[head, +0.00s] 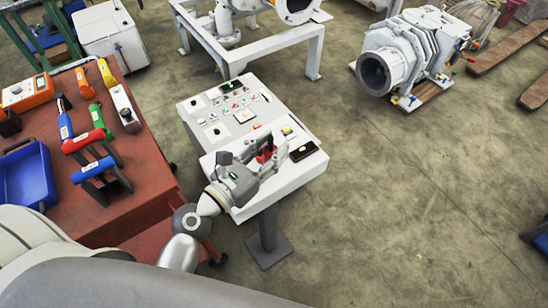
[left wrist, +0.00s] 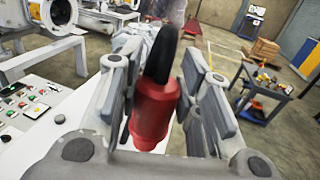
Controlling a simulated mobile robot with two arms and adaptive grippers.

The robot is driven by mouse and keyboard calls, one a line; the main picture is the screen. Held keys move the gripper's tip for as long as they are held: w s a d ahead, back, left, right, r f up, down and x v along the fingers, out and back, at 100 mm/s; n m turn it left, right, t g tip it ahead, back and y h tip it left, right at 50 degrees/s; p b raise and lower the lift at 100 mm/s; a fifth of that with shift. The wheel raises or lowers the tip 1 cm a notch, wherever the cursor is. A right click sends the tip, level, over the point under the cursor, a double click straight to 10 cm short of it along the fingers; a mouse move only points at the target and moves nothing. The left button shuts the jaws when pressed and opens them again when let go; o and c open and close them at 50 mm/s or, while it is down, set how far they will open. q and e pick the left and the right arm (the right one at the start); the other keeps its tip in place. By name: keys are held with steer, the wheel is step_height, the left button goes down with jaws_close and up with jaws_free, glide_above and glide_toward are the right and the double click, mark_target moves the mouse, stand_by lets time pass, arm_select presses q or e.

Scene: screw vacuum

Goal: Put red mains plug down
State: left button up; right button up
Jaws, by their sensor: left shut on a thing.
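The red mains plug (left wrist: 155,108), with a black cable end on it, sits between the fingers of my left gripper (left wrist: 165,100) in the left wrist view. The gripper is shut on it. In the head view my left gripper (head: 268,158) is over the front part of the white control panel (head: 310,172), and a bit of red shows between its fingers. I cannot tell whether the plug touches the panel. My right gripper is not in view.
A black device (head: 303,151) lies on the panel right of the gripper. The panel carries several buttons and switches. A red table (head: 150,185) at the left holds tools and a blue bin (head: 27,177). Open floor (head: 410,200) lies to the right.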

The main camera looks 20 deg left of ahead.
arm_select(q)
steer(key=shift+w+f, duration=0.5)
steer(key=shift+f, duration=0.1)
steer(key=f+b, duration=0.2)
steer(key=f, duration=0.1)
steer(key=shift+w+d+f, duration=0.1)
steer(key=shift+w+f, duration=0.2)
steer(key=shift+w, duration=0.05)
steer(key=shift+f, duration=0.2)
steer(key=o, duration=1.1)
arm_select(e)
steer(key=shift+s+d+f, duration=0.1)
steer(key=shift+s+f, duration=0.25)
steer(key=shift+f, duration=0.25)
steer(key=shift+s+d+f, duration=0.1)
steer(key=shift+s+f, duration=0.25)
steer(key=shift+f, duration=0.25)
